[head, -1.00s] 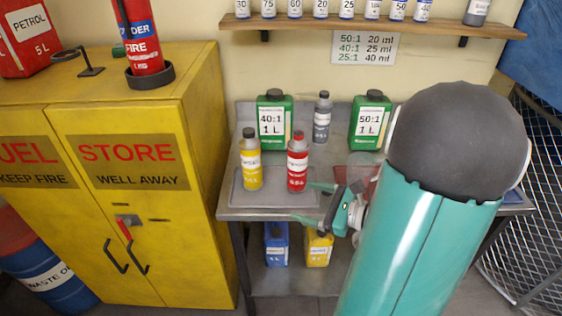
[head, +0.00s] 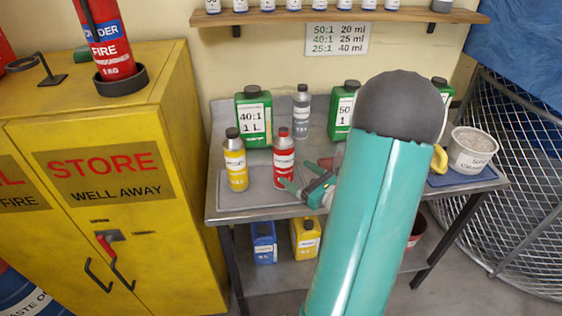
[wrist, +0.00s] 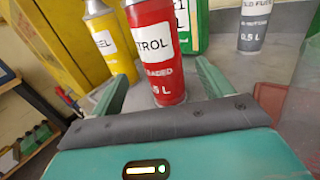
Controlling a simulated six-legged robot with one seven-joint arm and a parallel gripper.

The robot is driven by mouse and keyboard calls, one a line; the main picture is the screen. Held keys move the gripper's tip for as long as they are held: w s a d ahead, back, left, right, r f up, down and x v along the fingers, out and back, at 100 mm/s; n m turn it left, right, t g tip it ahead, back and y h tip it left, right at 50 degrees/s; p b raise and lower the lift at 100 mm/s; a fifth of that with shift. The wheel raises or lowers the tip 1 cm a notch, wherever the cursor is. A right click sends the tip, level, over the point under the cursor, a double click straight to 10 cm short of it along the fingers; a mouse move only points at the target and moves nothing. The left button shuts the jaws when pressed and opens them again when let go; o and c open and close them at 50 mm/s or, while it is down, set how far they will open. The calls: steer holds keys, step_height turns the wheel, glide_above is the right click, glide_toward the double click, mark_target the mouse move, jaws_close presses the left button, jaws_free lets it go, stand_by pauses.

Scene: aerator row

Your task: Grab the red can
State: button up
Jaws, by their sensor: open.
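The red can (head: 284,160) stands upright on the grey tray (head: 262,198) at the front of the metal bench, just right of a yellow can (head: 236,165). My gripper (head: 302,174) is at the red can's right side, mostly behind my teal arm. Whether a finger touches the red can is not clear.
A green 40:1 jug (head: 253,118) and a grey bottle (head: 302,112) stand behind the cans. Another green jug (head: 343,110) is partly hidden by my arm. The yellow cabinet (head: 150,200) is left of the bench. A pale tub (head: 472,152) sits at the right end.

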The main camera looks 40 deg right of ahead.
mark_target(291, 167)
steer(key=w, duration=0.6)
steer(key=shift+w+r, duration=0.15)
steer(key=shift+w, duration=0.15)
steer(key=c, duration=1.1)
